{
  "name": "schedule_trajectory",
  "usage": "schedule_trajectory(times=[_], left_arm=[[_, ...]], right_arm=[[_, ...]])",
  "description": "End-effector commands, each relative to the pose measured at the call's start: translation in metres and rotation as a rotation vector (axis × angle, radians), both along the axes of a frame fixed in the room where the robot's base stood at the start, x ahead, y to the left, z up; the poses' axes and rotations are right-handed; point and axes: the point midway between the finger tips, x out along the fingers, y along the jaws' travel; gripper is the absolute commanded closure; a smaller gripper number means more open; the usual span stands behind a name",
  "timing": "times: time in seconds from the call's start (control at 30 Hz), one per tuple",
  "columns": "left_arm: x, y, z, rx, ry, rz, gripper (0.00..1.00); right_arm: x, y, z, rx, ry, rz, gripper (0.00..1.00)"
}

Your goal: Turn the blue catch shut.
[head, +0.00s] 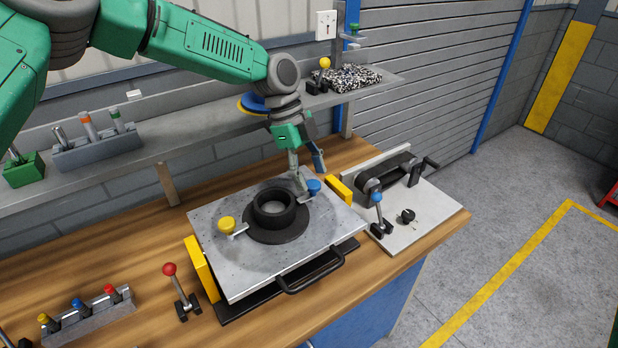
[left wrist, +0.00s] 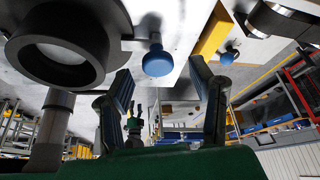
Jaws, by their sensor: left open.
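The blue catch (head: 314,186) is a round blue knob on a small metal arm, at the far right part of the grey pallet plate (head: 225,268). It also shows in the left wrist view (left wrist: 157,60), beyond the fingertips and between their lines. My left gripper (head: 308,174) points down at the catch with its fingers spread and empty. In the left wrist view the open fingers (left wrist: 161,82) stand on both sides, apart from the knob. The catch arm is partly hidden by a finger in the head view. My right gripper is not in view.
A black ring (head: 274,209) stands on the plate, with a yellow catch (head: 228,225) left of it. Yellow blocks (head: 201,268) flank the plate. A black handle (head: 310,275) is in front. A light board with a clamp (head: 417,213) lies right. A shelf (head: 215,127) runs behind.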

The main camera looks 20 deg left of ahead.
Motion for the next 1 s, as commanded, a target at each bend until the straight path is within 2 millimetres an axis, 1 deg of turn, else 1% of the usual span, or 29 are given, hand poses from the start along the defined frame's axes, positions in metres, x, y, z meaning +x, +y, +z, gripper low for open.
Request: schedule_trajectory(times=[0.03,0.2,0.3,0.4,0.57,1.0], left_arm=[[0.001,0.0,0.011,0.0,-0.005,0.0,0.51],[0.002,0.003,0.045,-0.001,-0.005,0.001,0.51],[0.003,0.004,0.062,-0.003,-0.005,0.002,0.51],[0.004,0.005,0.073,-0.003,-0.004,0.003,0.51],[0.003,0.005,0.081,-0.002,-0.001,0.003,0.51],[0.003,0.005,0.081,-0.003,-0.002,0.002,0.51]], right_arm=[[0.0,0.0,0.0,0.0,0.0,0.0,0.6],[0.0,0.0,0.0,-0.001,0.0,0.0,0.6],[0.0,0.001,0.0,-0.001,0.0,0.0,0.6],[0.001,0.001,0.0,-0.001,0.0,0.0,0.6],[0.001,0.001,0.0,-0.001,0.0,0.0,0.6],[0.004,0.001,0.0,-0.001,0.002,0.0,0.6]])
